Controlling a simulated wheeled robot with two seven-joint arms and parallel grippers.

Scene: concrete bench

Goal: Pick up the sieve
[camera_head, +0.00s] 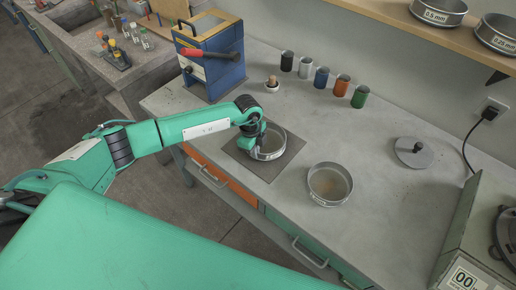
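A round metal sieve (270,152) with a pale label on its side sits on a dark square mat (238,154) on the bench. A second metal sieve (330,194), with sandy material showing inside, stands on the bare bench to its right. My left gripper (257,146) points down at the left rim of the sieve on the mat. Its fingers are small and partly hidden by the wrist, so I cannot tell whether they grip the rim. My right gripper is not in view.
A blue machine with a red handle (196,53) stands behind my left arm. Several coloured cans (321,78) and a small wooden-topped object (272,84) line the back. A grey lid (414,152) lies right; a grey-green device (478,235) fills the right corner.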

